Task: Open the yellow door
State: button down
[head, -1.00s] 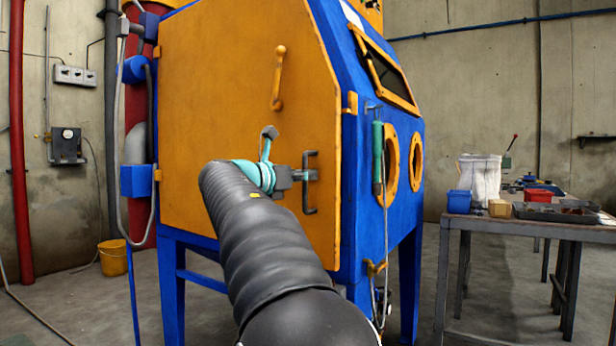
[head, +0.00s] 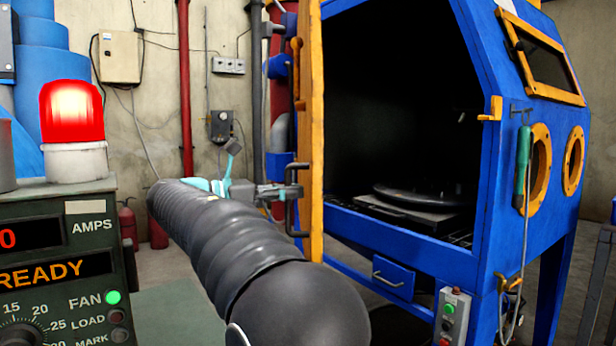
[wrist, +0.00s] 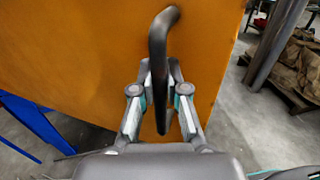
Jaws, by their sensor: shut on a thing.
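The yellow door (head: 317,130) of the blue cabinet (head: 480,200) stands swung wide open, seen nearly edge-on in the head view. Its dark interior shows a round turntable (head: 415,198). My gripper (head: 290,191) is shut on the door's dark handle (head: 291,218) at the left side of the door. In the wrist view the fingers (wrist: 160,95) sit on both sides of the handle (wrist: 160,40), in front of the yellow door face (wrist: 80,60).
A control panel with a red beacon (head: 73,115) stands close at the left, near my arm. A small control box (head: 452,315) and a hanging green-handled tool (head: 522,165) are on the cabinet's right. A red pipe (head: 185,90) runs up the wall behind.

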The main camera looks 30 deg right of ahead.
jog(key=shift+w+a+f, duration=0.1)
jog(key=shift+w+a, duration=0.3)
jog(key=shift+a, duration=0.4)
jog(key=c, duration=1.2)
grip_release()
notch_tip(320, 180, up, 10)
jog(key=shift+r, duration=0.1)
